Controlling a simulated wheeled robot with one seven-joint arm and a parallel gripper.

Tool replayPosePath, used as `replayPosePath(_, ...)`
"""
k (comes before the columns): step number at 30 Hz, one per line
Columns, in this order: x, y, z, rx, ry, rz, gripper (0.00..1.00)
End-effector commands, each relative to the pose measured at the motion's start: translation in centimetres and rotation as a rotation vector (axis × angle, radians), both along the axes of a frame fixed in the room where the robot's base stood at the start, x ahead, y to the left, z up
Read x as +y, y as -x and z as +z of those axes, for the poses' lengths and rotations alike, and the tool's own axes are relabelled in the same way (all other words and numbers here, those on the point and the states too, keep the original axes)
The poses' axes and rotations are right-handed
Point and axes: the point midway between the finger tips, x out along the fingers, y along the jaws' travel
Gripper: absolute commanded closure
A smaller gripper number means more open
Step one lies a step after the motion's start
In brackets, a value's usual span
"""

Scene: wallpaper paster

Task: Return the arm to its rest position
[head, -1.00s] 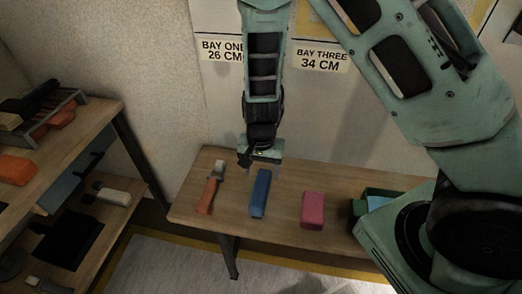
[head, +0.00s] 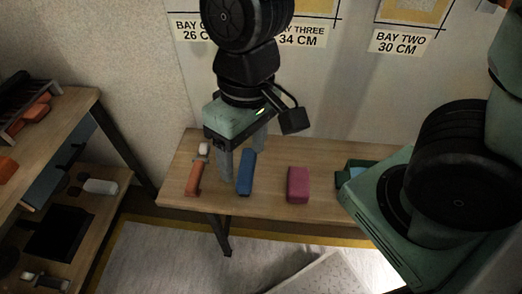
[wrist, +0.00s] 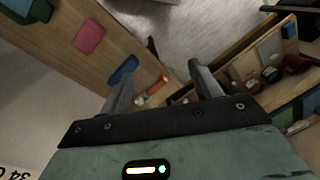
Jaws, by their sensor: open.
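My gripper (head: 242,166) hangs in front of the wall, above the left part of the wooden bench (head: 265,199) in the head view. Its two fingers are spread with nothing between them. In the wrist view my gripper (wrist: 159,68) also shows open, its fingers apart over the distant bench and floor. In the head view the gripper overlaps the gap between an orange-handled tool (head: 194,178) and a blue block (head: 246,172), touching neither as far as I can tell. My upper arm fills the right side of the head view.
A pink block (head: 298,184) and a green tray (head: 345,178) stand further right on the bench. A wooden shelf unit (head: 75,115) with tools stands at the left. Signs marking bays hang on the wall behind. A pale sheet (head: 170,265) covers the floor in front.

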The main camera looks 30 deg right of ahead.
Motion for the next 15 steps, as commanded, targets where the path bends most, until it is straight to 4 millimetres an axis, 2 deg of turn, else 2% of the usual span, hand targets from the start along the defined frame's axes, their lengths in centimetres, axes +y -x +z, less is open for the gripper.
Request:
replayPosePath(1, -0.3, 1.2, 0.8, -0.028, 0.012, 0.074, 0.36)
replayPosePath(3, -0.8, 2.3, 1.4, -0.053, 0.033, 0.155, 0.36)
replayPosePath(6, -1.2, 3.2, 1.8, -0.074, 0.054, 0.221, 0.36)
replayPosePath(8, -1.3, 3.4, 1.9, -0.080, 0.060, 0.241, 0.36)
replayPosePath(15, -1.3, 3.5, 6.2, -0.081, 0.062, 0.246, 0.36)
